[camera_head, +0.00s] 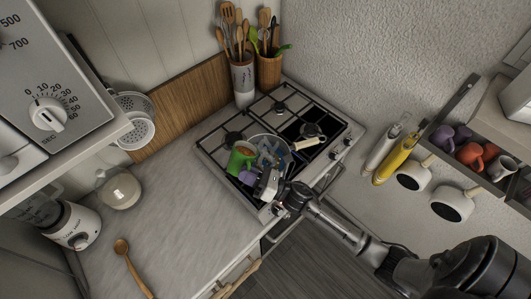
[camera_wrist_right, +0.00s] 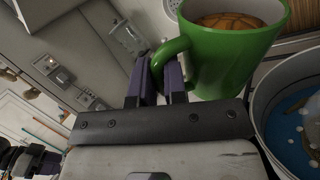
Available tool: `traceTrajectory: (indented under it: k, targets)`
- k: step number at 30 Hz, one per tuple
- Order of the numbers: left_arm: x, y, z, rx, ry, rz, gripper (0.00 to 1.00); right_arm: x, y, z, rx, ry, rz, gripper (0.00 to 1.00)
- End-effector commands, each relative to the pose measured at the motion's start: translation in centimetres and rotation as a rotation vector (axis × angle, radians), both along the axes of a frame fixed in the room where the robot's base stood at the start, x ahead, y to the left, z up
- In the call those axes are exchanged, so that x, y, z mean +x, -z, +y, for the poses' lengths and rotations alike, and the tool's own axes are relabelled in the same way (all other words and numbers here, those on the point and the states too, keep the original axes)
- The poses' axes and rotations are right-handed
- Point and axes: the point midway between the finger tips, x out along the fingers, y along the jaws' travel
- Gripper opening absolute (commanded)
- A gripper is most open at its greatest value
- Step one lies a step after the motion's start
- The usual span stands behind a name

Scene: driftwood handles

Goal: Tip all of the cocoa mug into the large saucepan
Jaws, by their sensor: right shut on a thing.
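The green mug (camera_head: 240,159) is over the left side of the stove, at the left edge of the large saucepan (camera_head: 268,137). In the right wrist view the mug (camera_wrist_right: 226,62) looks near upright, with brown cocoa (camera_wrist_right: 229,21) inside. My right gripper (camera_head: 252,178) is shut on the mug's handle, and its dark purple fingers (camera_wrist_right: 160,80) show at the handle in the wrist view. The saucepan (camera_wrist_right: 267,108) stands to the right of the mug there, with blue and pale contents partly hidden by the view edge. My left gripper is not in view.
The gas stove (camera_head: 325,135) has bare grates beside the pan. Two utensil crocks (camera_head: 243,82) stand behind it. A glass jar (camera_head: 120,188) and wooden spoon (camera_head: 131,262) are on the left counter, whose middle is clear. A rack of mugs (camera_head: 475,155) hangs at right.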

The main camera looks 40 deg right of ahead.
Motion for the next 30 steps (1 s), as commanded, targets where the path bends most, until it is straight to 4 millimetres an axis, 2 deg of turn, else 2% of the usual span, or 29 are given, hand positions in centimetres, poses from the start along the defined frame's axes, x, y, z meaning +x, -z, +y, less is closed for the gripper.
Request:
traceTrajectory:
  k: [30]
  targets:
    - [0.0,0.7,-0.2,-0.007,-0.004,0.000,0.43,0.0,-0.3,-1.2,0.139,-0.002,0.001,0.00]
